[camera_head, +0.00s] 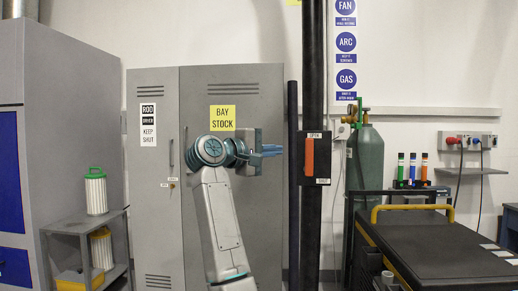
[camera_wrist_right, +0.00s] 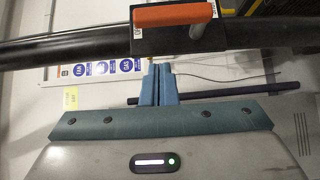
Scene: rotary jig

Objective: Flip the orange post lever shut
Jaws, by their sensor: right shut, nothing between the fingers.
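The orange lever (camera_head: 309,157) stands upright on a black box (camera_head: 323,178) fixed to a thick black post (camera_head: 313,70). The upper end of the lever is at the OPEN label on the box; a second label sits at the box's lower right. My right gripper (camera_head: 272,150) is shut and empty, to the left of the box at about lever height. In the right wrist view, the shut blue fingers (camera_wrist_right: 160,84) point at the black box (camera_wrist_right: 165,42), with the orange lever (camera_wrist_right: 174,15) beyond. The fingertips look apart from the lever. My left gripper is out of view.
A thinner dark pole (camera_head: 293,190) stands just left of the post. Behind are grey cabinets (camera_head: 155,215). A green gas cylinder (camera_head: 367,160) and a dark bench (camera_head: 435,250) stand right of the post. A grey shelf (camera_head: 65,228) is at the left.

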